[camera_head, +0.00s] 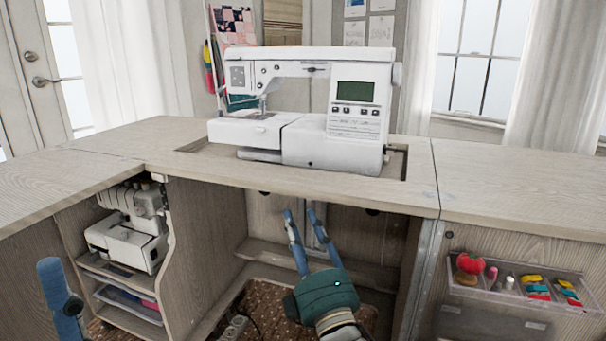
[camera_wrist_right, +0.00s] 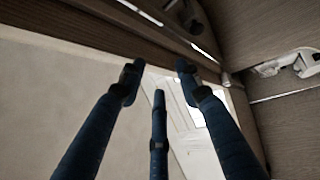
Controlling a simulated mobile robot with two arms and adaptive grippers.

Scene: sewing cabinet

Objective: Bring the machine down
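The white sewing machine (camera_head: 345,135) stands upright in the rectangular opening (camera_head: 404,160) of the cabinet top, with its base at about the level of the top. My right gripper (camera_head: 302,214) is in front of the cabinet, below the machine, with its fingers pointing up into the open knee space. Its fingers are apart with nothing between them. In the right wrist view the fingers (camera_wrist_right: 158,80) are also spread and empty, under wooden panels. Part of my left gripper (camera_head: 60,300) shows at the lower left edge; its opening is cut off.
A serger (camera_head: 130,225) sits on a shelf at the left. A clear door tray (camera_head: 520,287) with a red pincushion and thread is at the right. The side tabletops (camera_head: 520,190) are bare. A white bracket (camera_wrist_right: 285,64) shows at the right of the wrist view.

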